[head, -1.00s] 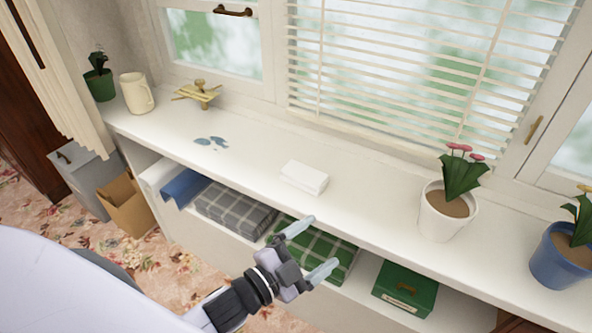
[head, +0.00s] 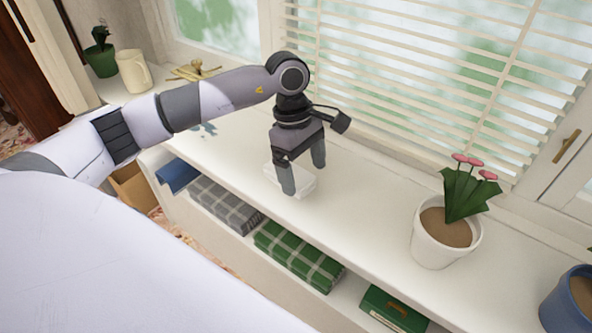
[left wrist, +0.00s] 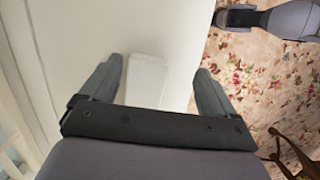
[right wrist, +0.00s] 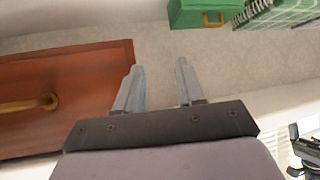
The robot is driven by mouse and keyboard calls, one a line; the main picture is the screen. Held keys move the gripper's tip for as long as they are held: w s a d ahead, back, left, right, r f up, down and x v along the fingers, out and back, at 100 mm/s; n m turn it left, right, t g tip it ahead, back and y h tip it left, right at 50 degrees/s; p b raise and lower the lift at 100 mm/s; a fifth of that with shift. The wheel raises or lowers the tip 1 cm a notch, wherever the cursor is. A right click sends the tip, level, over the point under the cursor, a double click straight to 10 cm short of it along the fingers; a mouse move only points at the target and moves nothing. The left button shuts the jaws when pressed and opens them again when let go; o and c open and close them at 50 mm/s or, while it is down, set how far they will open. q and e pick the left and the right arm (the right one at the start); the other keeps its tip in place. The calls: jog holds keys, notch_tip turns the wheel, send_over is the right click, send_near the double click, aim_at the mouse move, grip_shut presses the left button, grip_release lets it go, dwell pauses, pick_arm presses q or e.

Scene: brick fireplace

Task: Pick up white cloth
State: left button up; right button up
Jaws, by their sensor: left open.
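The white cloth (head: 302,186) is a small folded block lying on the white window shelf (head: 355,215). My left gripper (head: 304,180) is open and points down over it, with fingers at either side in the head view, partly hiding it. In the left wrist view the cloth (left wrist: 146,80) shows between the open fingers (left wrist: 155,85); whether they touch it I cannot tell. My right gripper (right wrist: 160,85) is open and empty in the right wrist view, facing a carpet, a wooden piece of furniture and a green box. It is not in the head view.
A white flower pot (head: 440,240) and a blue pot (head: 570,305) stand to the right on the shelf. A cream mug (head: 133,70) and a green pot (head: 100,60) stand at the left. Plaid cloths (head: 298,255) lie on the lower shelf. Window blinds rise close behind.

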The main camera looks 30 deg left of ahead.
pick_arm(q)
jog(key=a, duration=0.1)
jog(key=w+a+r+y, duration=0.1)
jog(key=a, duration=0.1)
jog(key=a+y, duration=0.1)
jog(key=shift+w+a+r, duration=0.3)
jog(key=shift+w+r, duration=0.05)
jog(key=shift+w+a+f, duration=0.1)
jog(key=shift+a, duration=0.25)
jog(key=f, duration=0.4)
jog(key=f+p, duration=0.1)
jog(key=f, duration=0.1)
jog(key=shift+d+f, duration=0.3)
jog(key=c, duration=1)
